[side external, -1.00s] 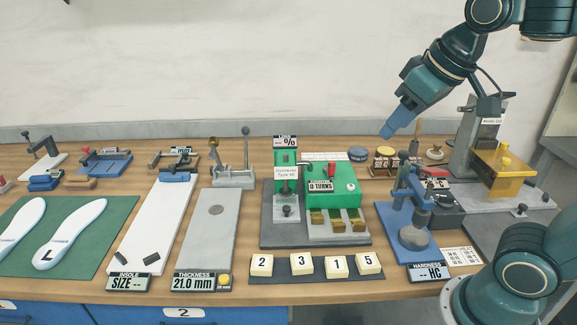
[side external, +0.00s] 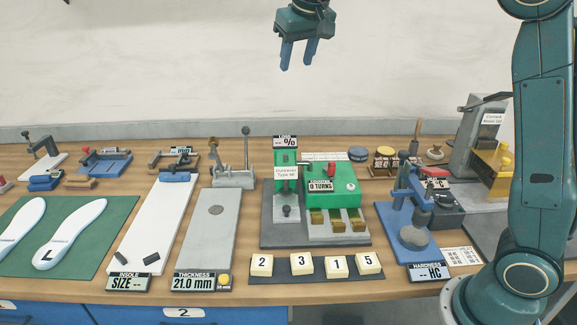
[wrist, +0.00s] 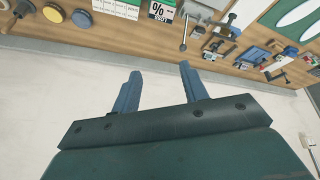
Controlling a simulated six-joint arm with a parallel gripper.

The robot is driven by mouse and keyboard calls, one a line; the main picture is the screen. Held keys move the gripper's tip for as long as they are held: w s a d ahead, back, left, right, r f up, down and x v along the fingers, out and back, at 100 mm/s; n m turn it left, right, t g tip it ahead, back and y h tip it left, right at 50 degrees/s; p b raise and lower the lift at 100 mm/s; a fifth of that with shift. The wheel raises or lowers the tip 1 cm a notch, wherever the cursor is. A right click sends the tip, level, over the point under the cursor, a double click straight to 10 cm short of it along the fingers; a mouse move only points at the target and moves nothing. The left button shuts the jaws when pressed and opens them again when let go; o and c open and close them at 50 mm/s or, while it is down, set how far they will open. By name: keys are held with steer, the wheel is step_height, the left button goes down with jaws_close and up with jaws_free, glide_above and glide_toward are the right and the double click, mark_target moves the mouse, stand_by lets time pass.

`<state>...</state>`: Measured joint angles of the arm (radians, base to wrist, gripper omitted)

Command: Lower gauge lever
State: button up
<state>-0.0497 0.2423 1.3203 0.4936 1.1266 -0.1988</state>
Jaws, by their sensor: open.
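The thickness gauge (side external: 233,178) is a grey stand at the back of a grey plate. Its lever (side external: 246,150) is a thin rod with a dark ball knob and stands upright. The lever also shows in the wrist view (wrist: 186,30), near the top centre. The thickness display (side external: 194,283) in front of the plate reads 21.0 mm. My gripper (side external: 297,62) is open and empty, high in front of the wall, above and right of the lever in the side view. Its two blue fingers also show in the wrist view (wrist: 160,72), pointing towards the bench edge.
A green machine (side external: 331,212) with a LOSS display stands right of the gauge. A white sizing board (side external: 155,228) and a green mat (side external: 112,215) with insoles lie left. A blue hardness tester (side external: 408,205) stands further right. The air around my gripper is clear.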

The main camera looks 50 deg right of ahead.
steer(key=w+f+m, duration=0.1)
steer(key=w+f, duration=0.3)
steer(key=w, duration=0.6)
steer(key=m, duration=0.1)
glide_toward(246, 127)
steer(key=r, duration=0.2)
steer(key=shift+s+a+r+g, duration=0.1)
steer(key=shift+a+r+g, duration=0.2)
steer(key=shift+g, duration=0.1)
steer(key=shift+d+f, duration=0.1)
steer(key=shift+f, duration=0.1)
steer(key=x, duration=1.3)
steer(key=shift+f, duration=0.2)
steer(key=shift+c, duration=0.2)
jaws_close()
